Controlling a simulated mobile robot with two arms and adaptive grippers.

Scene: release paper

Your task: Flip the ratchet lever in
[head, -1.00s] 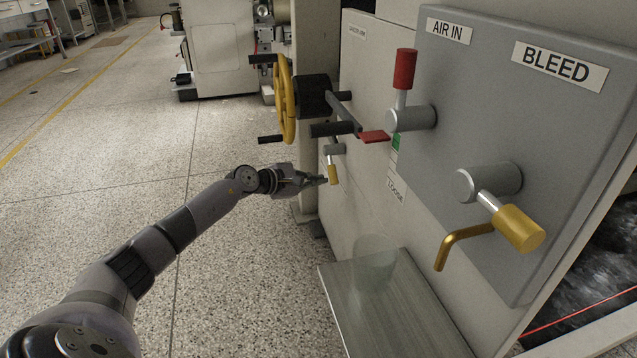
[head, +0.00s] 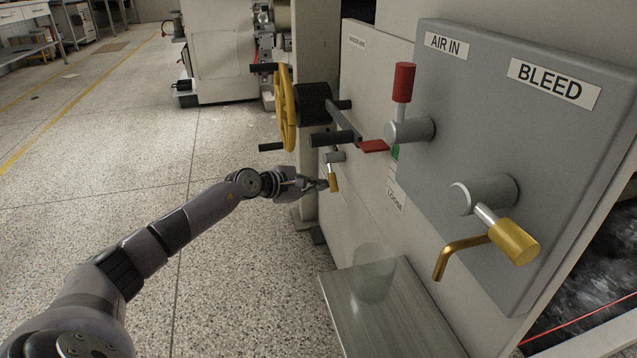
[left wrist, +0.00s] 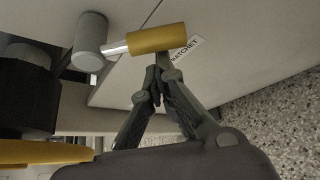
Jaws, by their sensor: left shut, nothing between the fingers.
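The ratchet lever has a grey round hub, a silver shaft and a yellow grip (head: 333,183). In the head view it is low on the panel behind the handwheel, its grip hanging down from the hub (head: 334,157). In the left wrist view the yellow grip (left wrist: 158,39) crosses the top, beside a label reading RATCHET (left wrist: 183,50). My left gripper (head: 325,185) is shut and empty, its tips right beside the grip. In the left wrist view its fingertips (left wrist: 158,76) meet just below the grip; I cannot tell whether they touch it. My right gripper is out of view.
A yellow handwheel (head: 284,108) with black handles stands above my left gripper. A red-tipped lever (head: 373,146) juts out nearby. The grey AIR IN and BLEED box (head: 500,130) is to the right. A shelf (head: 415,325) with a clear cup (head: 373,273) is below.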

